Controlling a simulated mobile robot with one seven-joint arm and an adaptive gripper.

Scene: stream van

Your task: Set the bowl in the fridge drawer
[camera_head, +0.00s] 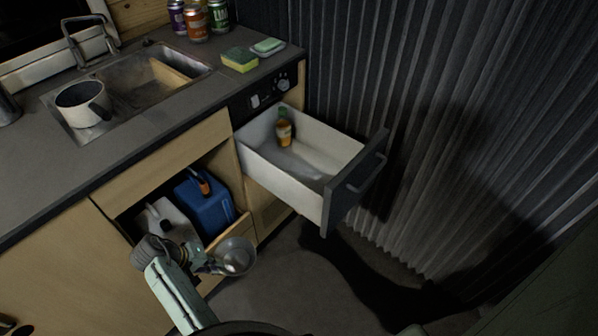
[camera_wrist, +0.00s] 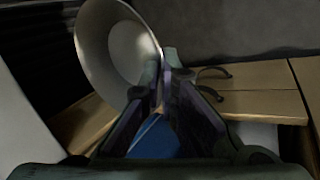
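A grey metal bowl (camera_head: 236,255) is at the end of my gripper (camera_head: 208,264), in front of the open lower cabinet and below the level of the drawer. In the wrist view the bowl (camera_wrist: 118,48) is tilted, with its rim at the fingertips of my gripper (camera_wrist: 166,80). The fingers look closed on that rim. The fridge drawer (camera_head: 268,172) is pulled out, with white walls and a dark front with a handle. A bottle (camera_head: 284,131) with a green top stands inside at the back; much of the drawer floor is bare.
A blue jug (camera_head: 207,206) and a pale container (camera_head: 165,222) sit in the open lower cabinet. The countertop (camera_head: 150,128) has a sink with a pot (camera_head: 82,104), sponges (camera_head: 240,60) and cans (camera_head: 196,24). A dark corrugated curtain (camera_head: 430,120) hangs right of the drawer.

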